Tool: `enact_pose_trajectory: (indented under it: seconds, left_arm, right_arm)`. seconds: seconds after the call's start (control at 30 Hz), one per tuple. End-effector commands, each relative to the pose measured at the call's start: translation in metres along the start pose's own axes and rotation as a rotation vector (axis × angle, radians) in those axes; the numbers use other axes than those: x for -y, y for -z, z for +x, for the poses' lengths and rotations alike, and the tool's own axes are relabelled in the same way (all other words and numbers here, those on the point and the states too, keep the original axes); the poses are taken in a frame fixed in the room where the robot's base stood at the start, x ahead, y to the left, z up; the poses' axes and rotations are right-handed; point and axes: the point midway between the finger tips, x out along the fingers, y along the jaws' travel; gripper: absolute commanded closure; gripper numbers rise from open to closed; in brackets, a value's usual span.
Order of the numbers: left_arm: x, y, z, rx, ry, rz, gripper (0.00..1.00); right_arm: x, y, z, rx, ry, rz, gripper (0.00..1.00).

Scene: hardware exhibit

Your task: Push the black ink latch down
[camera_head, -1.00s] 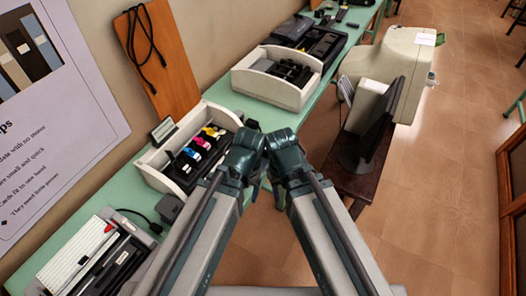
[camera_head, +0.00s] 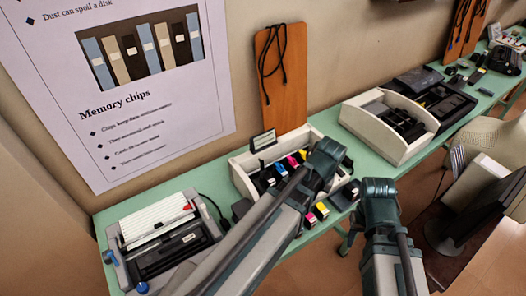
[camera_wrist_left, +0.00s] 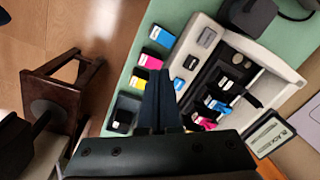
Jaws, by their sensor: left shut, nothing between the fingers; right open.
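A white open box (camera_head: 240,180) on the green table holds a dark cartridge carriage (camera_wrist_left: 225,85) with small coloured parts. The black ink latch cannot be told apart from the other dark parts. My left gripper (camera_wrist_left: 158,95) is shut and empty above the box's front side, in the left wrist view. In the head view its arm crosses over the box and hides part of it. Yellow (camera_head: 321,209), magenta (camera_head: 311,218), blue (camera_wrist_left: 162,36) and black (camera_wrist_left: 122,115) cartridges lie in a row before the box. My right gripper (camera_head: 380,190) is open, right of the box; its fingers are mostly hidden.
A small placard (camera_head: 263,140) stands at the box's back edge, by a wooden board (camera_head: 283,75). A printer-like device (camera_head: 165,235) is on the left. Another white tray (camera_head: 390,125) stands to the right. A dark monitor (camera_head: 470,215) is at the right, below the table.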

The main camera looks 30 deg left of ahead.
Motion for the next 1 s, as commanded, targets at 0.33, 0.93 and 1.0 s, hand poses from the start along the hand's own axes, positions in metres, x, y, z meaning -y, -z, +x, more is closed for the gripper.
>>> enact_pose_trajectory:
  seconds: [0.33,0.93,1.0]
  left_arm:
    - [0.154,0.117,-0.019,-0.056,-0.002,-0.679,1.00]
    - [0.249,0.147,-0.021,-0.089,-0.002,-1.021,1.00]
    - [0.249,0.147,-0.021,-0.089,-0.002,-1.020,1.00]
  right_arm:
    - [-0.003,-0.002,-0.034,0.000,0.001,0.002,0.50]
    - [-0.004,-0.003,-0.045,0.000,0.001,0.003,0.50]
    - [-0.004,-0.003,-0.045,0.000,0.001,0.003,0.50]
